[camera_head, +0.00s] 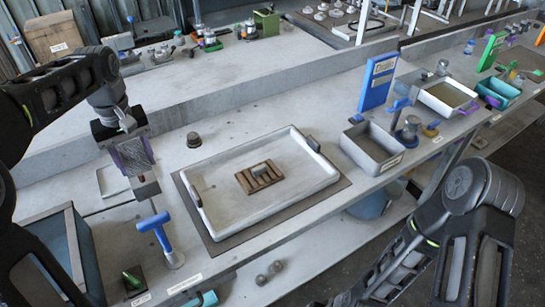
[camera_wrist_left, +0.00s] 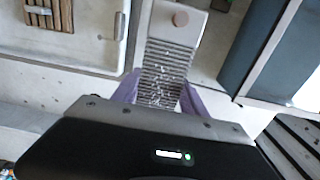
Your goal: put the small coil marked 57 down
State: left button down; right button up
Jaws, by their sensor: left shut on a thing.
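My left gripper (camera_head: 138,165) is above the left part of the bench, left of the white tray. Its purple fingers are shut on a grey, finely ribbed piece, which I take to be the small coil (camera_wrist_left: 166,72). No number 57 is readable on it. I cannot tell whether the coil touches anything below. My right gripper is out of view; only the right arm shows.
The white tray (camera_head: 225,214) holds a brown slatted block (camera_head: 252,184) with a small grey piece on it. A blue-handled tool (camera_head: 153,222) stands close below my left gripper. A grey bin (camera_head: 370,150) and a blue panel (camera_head: 378,82) stand to the right.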

pick_arm(q)
jog(key=b, duration=0.5)
send_over(158, 209)
notch_tip(158, 209, down, 6)
jog(key=shift+r, duration=0.1)
jog(key=shift+f+p, duration=0.4)
jog(key=shift+f, duration=2.75)
notch_tip(158, 209, down, 4)
jog(key=shift+r+p, duration=0.25)
jog(key=shift+p, duration=0.05)
jog(key=shift+f, duration=0.15)
